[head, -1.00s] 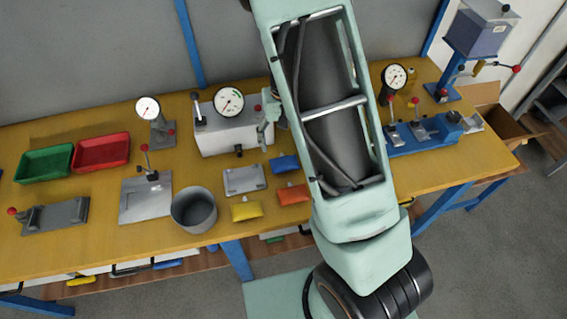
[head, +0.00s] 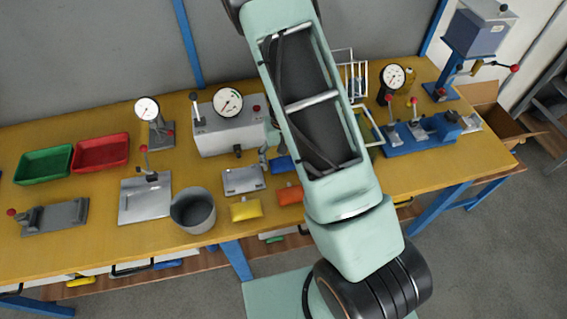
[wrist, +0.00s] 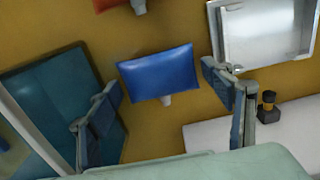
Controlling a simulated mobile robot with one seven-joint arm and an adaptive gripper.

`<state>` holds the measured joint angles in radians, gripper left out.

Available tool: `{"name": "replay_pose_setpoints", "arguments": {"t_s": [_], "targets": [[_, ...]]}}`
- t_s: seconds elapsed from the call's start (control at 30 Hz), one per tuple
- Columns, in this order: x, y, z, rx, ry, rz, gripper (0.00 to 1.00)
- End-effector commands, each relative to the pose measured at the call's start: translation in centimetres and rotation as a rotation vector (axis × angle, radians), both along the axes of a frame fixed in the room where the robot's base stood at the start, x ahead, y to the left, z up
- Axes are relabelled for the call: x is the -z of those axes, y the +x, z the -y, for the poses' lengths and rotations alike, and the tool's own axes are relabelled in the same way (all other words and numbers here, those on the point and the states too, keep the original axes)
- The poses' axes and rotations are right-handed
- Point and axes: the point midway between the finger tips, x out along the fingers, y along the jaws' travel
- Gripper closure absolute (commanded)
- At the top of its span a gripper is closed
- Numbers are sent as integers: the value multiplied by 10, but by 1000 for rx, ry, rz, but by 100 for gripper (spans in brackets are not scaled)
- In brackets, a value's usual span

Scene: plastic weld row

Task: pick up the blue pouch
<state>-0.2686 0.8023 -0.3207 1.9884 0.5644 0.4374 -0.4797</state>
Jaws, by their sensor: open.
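The blue pouch (head: 282,165) lies on the yellow bench top, partly hidden behind my arm in the head view. In the wrist view the blue pouch (wrist: 158,72) lies whole and flat, with a small pale spout facing my gripper. My gripper (wrist: 162,92) is open and empty. Its fingers are spread to the left and right of the pouch in the picture, apart from it. In the head view my gripper (head: 270,156) is small and mostly behind my arm, close to the pouch.
An orange pouch (head: 290,194) and a yellow pouch (head: 245,210) lie in front. A grey bucket (head: 193,211) and a white gauge box (head: 228,135) stand nearby.

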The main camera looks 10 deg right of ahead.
Motion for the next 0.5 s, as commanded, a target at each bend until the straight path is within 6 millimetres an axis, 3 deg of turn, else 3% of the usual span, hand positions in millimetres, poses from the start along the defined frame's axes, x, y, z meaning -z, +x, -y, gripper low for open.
{"name": "replay_pose_setpoints", "arguments": {"t_s": [0.1, 0.33, 0.5], "targets": [[0, 0, 0, 0, 0, 0, 28], [0, 0, 0, 1, 0, -1, 54], [0, 0, 0, 1, 0, -1, 54]]}}
